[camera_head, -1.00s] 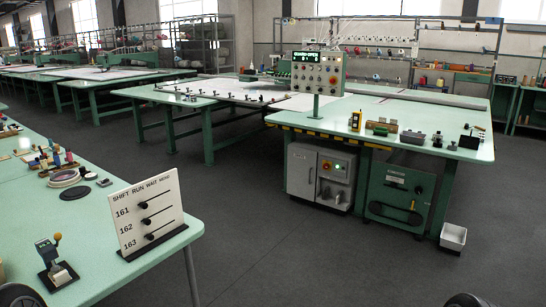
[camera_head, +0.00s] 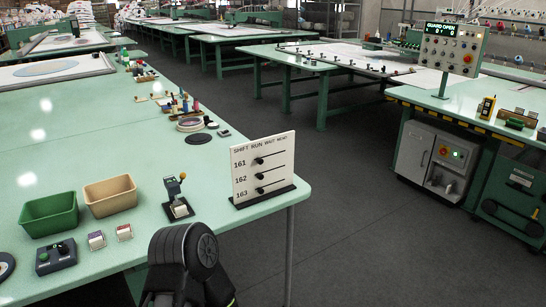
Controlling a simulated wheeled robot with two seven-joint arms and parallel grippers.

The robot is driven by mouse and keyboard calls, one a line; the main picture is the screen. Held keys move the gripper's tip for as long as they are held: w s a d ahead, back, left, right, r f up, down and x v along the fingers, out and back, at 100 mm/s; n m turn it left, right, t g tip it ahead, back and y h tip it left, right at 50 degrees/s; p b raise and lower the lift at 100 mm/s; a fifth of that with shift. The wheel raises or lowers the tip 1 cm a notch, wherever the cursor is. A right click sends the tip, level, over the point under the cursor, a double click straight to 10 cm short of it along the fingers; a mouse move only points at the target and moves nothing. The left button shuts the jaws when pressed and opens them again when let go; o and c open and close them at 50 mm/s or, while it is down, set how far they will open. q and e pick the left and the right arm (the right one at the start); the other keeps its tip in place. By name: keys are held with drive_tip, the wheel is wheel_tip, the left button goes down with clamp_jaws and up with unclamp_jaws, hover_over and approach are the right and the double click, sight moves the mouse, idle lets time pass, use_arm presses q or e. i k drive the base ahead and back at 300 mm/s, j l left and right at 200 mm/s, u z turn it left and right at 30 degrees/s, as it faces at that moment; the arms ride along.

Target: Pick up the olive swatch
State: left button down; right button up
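I cannot make out an olive swatch in the camera_head view. Two small pale blocks lie at the front of the near table, one with a dark top (camera_head: 96,240) and one with a reddish top (camera_head: 124,232); they are too small to identify. A black rounded link of one of my arms shows at the bottom, in front of the table edge. Neither gripper's fingers show.
The near green table (camera_head: 85,150) holds a green bin (camera_head: 48,214), a tan bin (camera_head: 110,196), a button box (camera_head: 56,256), a lever device (camera_head: 177,196) and a white sign board (camera_head: 263,168). Thread cones (camera_head: 184,104) stand farther back. Grey floor (camera_head: 350,220) is clear to the right.

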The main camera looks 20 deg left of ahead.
sight(180, 210)
drive_tip(key=u, duration=1.4)
drive_tip(key=i+l, duration=0.15)
drive_tip(key=l, duration=0.25)
drive_tip(key=i+l+z, duration=0.15)
drive_tip(key=l, duration=0.3)
drive_tip(key=i+l, duration=0.15)
drive_tip(key=l, duration=0.25)
drive_tip(key=i+l+z, duration=0.1)
drive_tip(key=l, duration=0.3)
